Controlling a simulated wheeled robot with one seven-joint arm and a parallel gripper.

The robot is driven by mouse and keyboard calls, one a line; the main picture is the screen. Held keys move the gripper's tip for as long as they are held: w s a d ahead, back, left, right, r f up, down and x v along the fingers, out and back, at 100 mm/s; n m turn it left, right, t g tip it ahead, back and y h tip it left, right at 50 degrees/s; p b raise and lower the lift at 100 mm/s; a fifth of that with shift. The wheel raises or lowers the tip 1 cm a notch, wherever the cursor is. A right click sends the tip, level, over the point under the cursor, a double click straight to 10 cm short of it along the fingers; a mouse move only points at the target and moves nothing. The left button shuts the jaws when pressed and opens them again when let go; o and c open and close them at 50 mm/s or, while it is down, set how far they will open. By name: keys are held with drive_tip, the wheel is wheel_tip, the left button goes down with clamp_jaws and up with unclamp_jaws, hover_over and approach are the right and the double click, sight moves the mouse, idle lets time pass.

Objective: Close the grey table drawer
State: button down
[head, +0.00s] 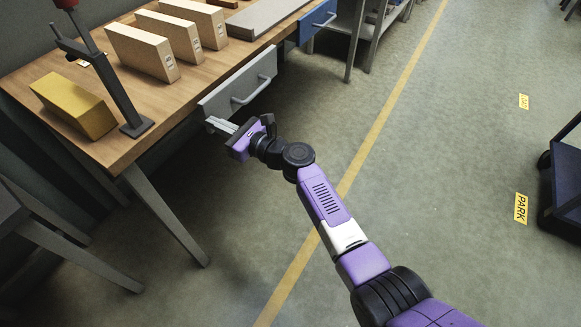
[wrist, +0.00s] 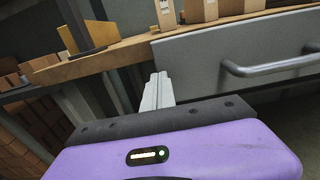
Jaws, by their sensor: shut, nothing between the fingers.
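The grey drawer front (head: 240,84) sits under the wooden table top (head: 122,160), with a bar handle (head: 252,91) on its face. The drawer's depth behind the front is hidden, so how far it stands out is hard to tell. My gripper (head: 209,122) is shut and empty, just at the lower left end of the drawer front. In the wrist view the shut fingers (wrist: 157,84) point up at the left edge of the grey front (wrist: 200,62), with the handle (wrist: 270,66) to the right. I cannot tell whether the fingertips touch the front.
On the table stand a yellow block (head: 72,104), a dark stand (head: 110,85) and several pale boxes (head: 140,52). A blue drawer (head: 318,20) is farther right. Table legs (head: 165,215) stand below. The floor (head: 430,180) to the right is open, with a dark cart (head: 566,185) at the edge.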

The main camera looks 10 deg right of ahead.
drive_tip(key=b+x, duration=0.1)
drive_tip(key=x, duration=0.2)
drive_tip(key=shift+r, duration=0.2)
drive_tip(key=shift+a, duration=0.15)
drive_tip(key=p+v, duration=0.4)
drive_tip(key=v, duration=1)
drive_tip(key=shift+d+f, duration=0.2)
drive_tip(key=shift+d, duration=0.05)
drive_tip(key=shift+s, duration=0.1)
